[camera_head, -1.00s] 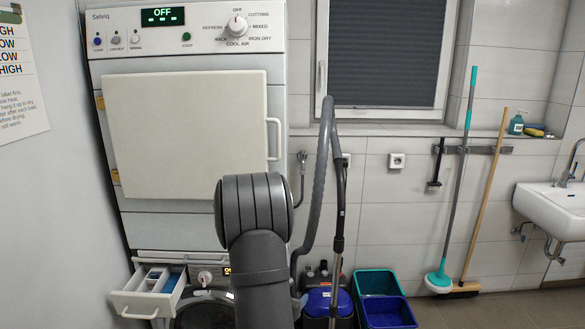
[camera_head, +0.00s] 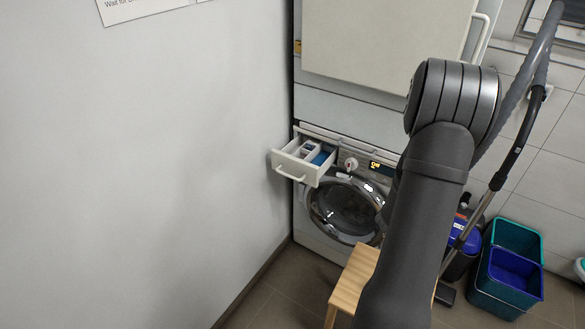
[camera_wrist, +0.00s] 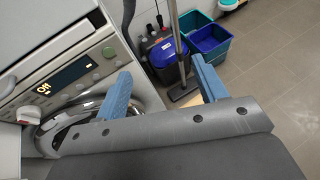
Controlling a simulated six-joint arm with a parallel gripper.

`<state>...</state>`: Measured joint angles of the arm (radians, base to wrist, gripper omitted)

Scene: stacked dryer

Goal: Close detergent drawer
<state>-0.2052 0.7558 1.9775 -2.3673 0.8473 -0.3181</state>
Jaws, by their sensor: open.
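The detergent drawer (camera_head: 303,160) is pulled out at the upper left of the washing machine (camera_head: 345,205), with white and blue compartments and a handle bar on its front. In the wrist view, a pale edge at far left may belong to the drawer, but I cannot tell. My gripper (camera_wrist: 160,85) is open and empty in the wrist view, its two blue fingers wide apart. It is to the right of the machine's control panel (camera_wrist: 70,75) in that view. In the head view my arm hides the gripper.
The dryer (camera_head: 385,45) stands above the washing machine, with its light door panel. A wooden stool (camera_head: 355,278) is in front of the machine. A vacuum cleaner (camera_head: 464,235) and teal and blue bins (camera_head: 512,265) are at right. A wall (camera_head: 150,170) runs close along the left.

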